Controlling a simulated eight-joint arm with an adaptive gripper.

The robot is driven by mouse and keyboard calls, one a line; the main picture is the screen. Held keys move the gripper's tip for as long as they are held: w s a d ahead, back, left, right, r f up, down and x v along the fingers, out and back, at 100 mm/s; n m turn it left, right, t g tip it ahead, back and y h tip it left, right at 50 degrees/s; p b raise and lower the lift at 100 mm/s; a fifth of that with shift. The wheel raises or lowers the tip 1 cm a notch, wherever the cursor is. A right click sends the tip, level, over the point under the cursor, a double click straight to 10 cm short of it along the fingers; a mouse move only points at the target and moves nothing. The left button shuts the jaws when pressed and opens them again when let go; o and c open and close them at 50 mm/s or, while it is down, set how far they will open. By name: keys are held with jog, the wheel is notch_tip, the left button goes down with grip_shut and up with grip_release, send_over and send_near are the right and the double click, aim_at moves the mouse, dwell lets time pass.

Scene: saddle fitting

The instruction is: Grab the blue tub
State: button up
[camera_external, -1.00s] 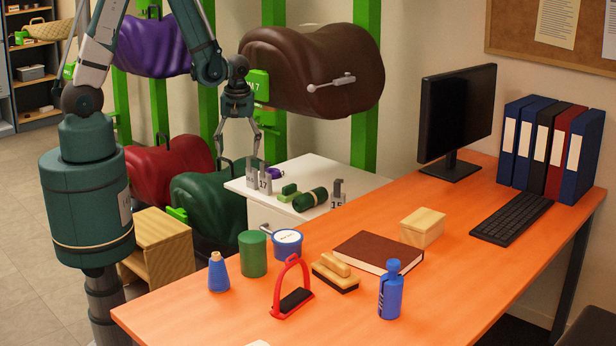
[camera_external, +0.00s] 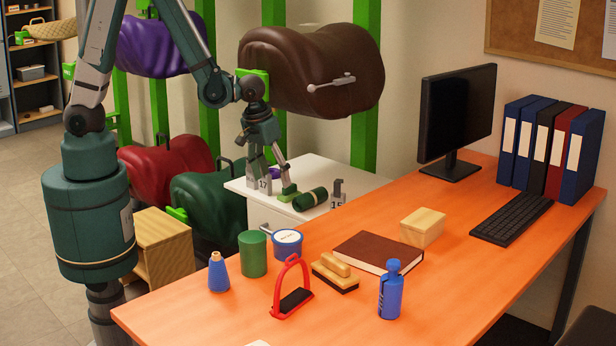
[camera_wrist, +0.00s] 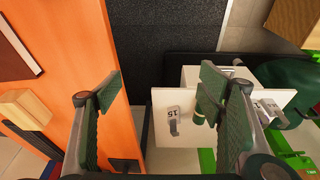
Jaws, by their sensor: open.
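The tub cannot be made out in the wrist view.
The green cylinder (camera_external: 252,254), a blue bottle (camera_external: 218,273) and a red stirrup (camera_external: 291,290) stand near the tub. A brush (camera_external: 335,272) lies to its right. The white cabinet (camera_external: 262,214) carries a dark green roll (camera_external: 310,199) and numbered hooks. A brown saddle (camera_external: 312,72) hangs behind.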

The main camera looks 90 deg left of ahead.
jog(key=w+d+m+t+b, duration=0.1)
jog(key=d+m, duration=0.1)
jog(key=d, duration=0.5)
jog(key=w+d+m+b, duration=0.1)
jog(key=d+m+b, duration=0.15)
jog(key=d, duration=0.45)
jog(key=m+t+h+b, duration=0.1)
jog(key=m+h+b, duration=0.1)
jog(key=m, duration=0.2)
send_near(287, 236)
jog(key=x, duration=0.2)
jog(key=shift+d+f, duration=0.15)
jog(key=shift+f, duration=0.2)
jog(key=shift+f, duration=0.1)
jog(key=shift+x, duration=1.15)
jog(key=shift+f, duration=0.1)
jog(key=shift+b+x, duration=0.95)
jog(key=shift+x, duration=1.6)
jog(key=shift+w, duration=0.15)
